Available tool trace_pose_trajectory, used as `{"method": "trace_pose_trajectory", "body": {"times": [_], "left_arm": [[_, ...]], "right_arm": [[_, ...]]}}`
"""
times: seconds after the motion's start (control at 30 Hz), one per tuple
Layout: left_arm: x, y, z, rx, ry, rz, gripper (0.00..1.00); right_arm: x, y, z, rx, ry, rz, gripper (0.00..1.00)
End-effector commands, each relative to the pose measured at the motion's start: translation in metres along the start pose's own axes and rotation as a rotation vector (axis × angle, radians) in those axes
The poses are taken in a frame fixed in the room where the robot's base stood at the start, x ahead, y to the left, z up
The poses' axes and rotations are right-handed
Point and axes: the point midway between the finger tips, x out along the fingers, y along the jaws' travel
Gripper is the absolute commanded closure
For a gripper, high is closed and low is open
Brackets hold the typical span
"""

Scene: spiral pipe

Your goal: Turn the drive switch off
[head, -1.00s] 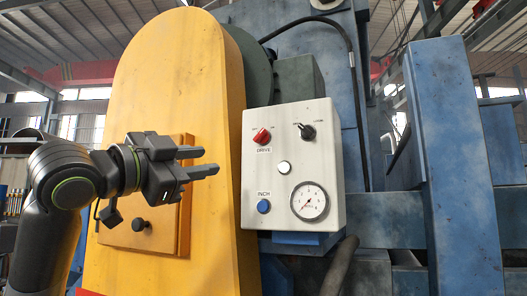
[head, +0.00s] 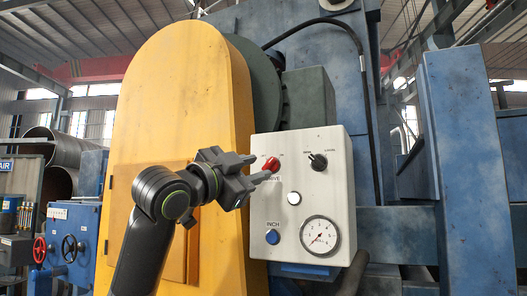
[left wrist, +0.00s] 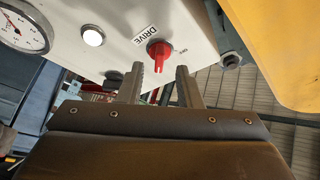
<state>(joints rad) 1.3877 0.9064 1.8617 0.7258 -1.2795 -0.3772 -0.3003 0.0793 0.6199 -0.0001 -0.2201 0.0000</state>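The red drive switch (head: 271,164) is a knob at the upper left of the white control box (head: 323,187), above the DRIVE label, which my gripper partly covers in the head view. My left gripper (head: 262,168) is in front of it, with its two fingers apart and empty. In the left wrist view, the red switch (left wrist: 159,52) shows between and just beyond the fingertips (left wrist: 160,68), its handle pointing into the gap. I cannot tell whether the fingers touch it. My right gripper is in neither view.
The box also has a black selector (head: 318,161), a white button (head: 294,198), a blue INCH button (head: 272,237) and a gauge (head: 320,235). A yellow guard (head: 185,90) stands left of the box. A blue post (head: 462,160) stands at the right.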

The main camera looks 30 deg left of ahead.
Motion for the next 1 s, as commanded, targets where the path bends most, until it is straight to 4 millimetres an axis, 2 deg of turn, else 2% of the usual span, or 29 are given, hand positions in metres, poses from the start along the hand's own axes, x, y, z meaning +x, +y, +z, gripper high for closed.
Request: {"method": "trace_pose_trajectory", "body": {"times": [0.03,0.23,0.63,0.83,1.0], "left_arm": [[0.01,-0.002,-0.003,-0.003,0.0,0.004,0.68],[0.029,-0.001,-0.001,-0.001,0.0,0.002,0.68],[0.034,0.001,0.001,0.0,-0.001,0.0,0.68],[0.034,0.0,0.001,0.0,0.0,0.0,0.94],[0.034,0.001,0.001,-0.005,0.0,-0.003,0.97]], "right_arm": [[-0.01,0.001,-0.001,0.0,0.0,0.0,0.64],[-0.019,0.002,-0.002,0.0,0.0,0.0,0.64],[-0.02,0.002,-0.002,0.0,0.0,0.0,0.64],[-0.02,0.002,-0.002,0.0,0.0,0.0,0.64],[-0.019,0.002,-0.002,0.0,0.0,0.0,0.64]]}}
